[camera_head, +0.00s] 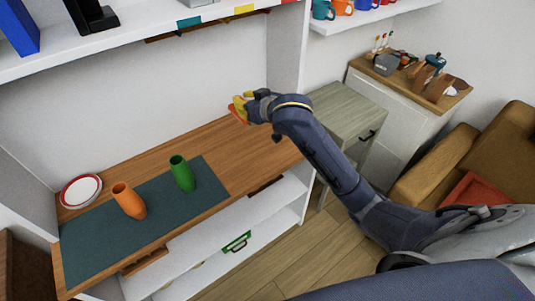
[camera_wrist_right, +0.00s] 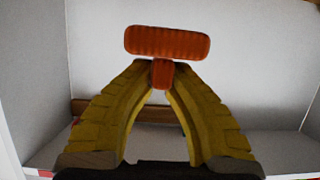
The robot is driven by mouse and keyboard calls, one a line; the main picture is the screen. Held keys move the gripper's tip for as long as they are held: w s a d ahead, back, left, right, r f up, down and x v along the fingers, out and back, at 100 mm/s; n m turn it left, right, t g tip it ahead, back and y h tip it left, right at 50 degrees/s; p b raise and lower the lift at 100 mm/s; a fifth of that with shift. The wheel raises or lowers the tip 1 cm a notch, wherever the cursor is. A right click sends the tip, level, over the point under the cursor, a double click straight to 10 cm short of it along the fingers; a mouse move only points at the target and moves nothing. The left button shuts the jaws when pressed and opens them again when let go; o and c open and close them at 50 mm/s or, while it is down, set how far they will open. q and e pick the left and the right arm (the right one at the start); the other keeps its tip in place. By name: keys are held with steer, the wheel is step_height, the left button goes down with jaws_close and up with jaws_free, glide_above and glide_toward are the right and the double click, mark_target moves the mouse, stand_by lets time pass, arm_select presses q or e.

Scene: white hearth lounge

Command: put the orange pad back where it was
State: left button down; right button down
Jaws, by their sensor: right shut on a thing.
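My right gripper (camera_head: 241,106) is raised above the wooden counter, in front of the white back wall and below the upper shelf. In the right wrist view its yellow fingers (camera_wrist_right: 160,85) are closed on the short stem of the orange pad (camera_wrist_right: 168,42). The pad is a ribbed, rounded orange bar that sits across the fingertips. In the head view only a small bit of orange shows by the fingers. My left gripper is not in view.
An orange vase (camera_head: 129,201) and a green vase (camera_head: 183,174) stand on a dark mat (camera_head: 95,245). A red-rimmed plate stack (camera_head: 81,191) is at left.

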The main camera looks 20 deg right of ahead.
steer(key=shift+s+d+f, duration=0.1)
steer(key=shift+d+f, duration=0.05)
steer(key=shift+f, duration=3.2)
steer(key=shift+d+f, duration=0.1)
steer(key=shift+f, duration=3.3)
steer(key=shift+s+d+f, duration=0.1)
steer(key=shift+d+f, duration=0.05)
steer(key=shift+f, duration=3.2)
steer(key=shift+f, duration=0.1)
steer(key=c, duration=1.4)
jaws_free()
steer(key=v, duration=1.2)
